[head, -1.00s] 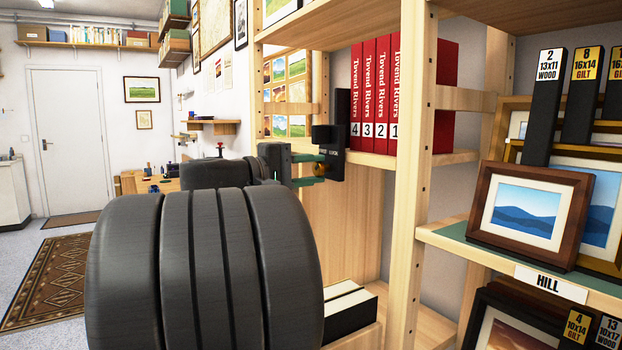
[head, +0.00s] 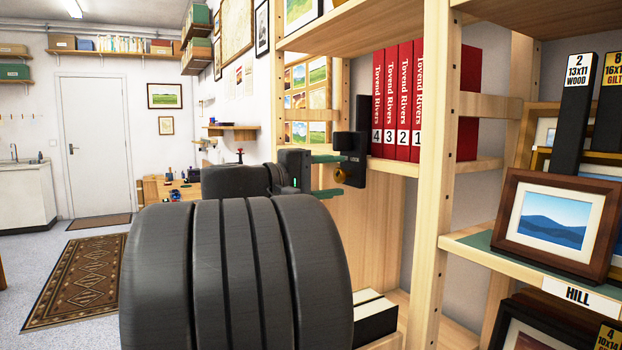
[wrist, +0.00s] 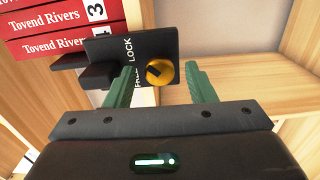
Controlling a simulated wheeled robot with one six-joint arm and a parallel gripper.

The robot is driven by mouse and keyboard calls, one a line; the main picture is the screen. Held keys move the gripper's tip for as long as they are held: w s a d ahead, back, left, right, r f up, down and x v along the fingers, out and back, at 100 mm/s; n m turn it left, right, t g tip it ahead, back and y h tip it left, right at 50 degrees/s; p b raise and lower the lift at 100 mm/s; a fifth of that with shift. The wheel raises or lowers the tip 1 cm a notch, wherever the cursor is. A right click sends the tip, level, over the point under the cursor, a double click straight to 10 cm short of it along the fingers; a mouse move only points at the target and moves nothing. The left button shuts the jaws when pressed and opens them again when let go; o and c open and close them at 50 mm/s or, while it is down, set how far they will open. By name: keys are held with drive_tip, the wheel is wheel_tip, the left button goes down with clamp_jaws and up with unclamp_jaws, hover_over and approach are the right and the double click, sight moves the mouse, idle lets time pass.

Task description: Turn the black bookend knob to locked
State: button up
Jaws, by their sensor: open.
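The black bookend (head: 352,145) stands at the left end of the red binders on the shelf. It also shows in the wrist view (wrist: 107,50), with a FREE and a LOCK label. Its round brass knob (wrist: 160,72) carries a dark mark that lies toward the label side; I cannot tell for sure which label it points at. My gripper (wrist: 160,75) is open, with one green finger on each side of the knob and a visible gap to both. In the head view the knob (head: 340,174) sits between the fingertips.
Several red binders (head: 404,100) stand right beside the bookend. A wooden upright (head: 440,150) and a shelf with framed prints (head: 553,220) are to the right. Black-and-white boxes (head: 372,318) lie below. The floor at left is open, with a patterned rug (head: 80,280).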

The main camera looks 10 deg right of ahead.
drive_tip(key=p+v, duration=0.1)
drive_tip(key=v, duration=1.2)
drive_tip(key=shift+a, duration=0.25)
drive_tip(key=shift+d, duration=0.1)
drive_tip(key=b+x, duration=0.1)
drive_tip(key=x, duration=1.2)
drive_tip(key=shift+d, duration=0.3)
drive_tip(key=shift+w, duration=0.1)
drive_tip(key=shift+a, duration=0.1)
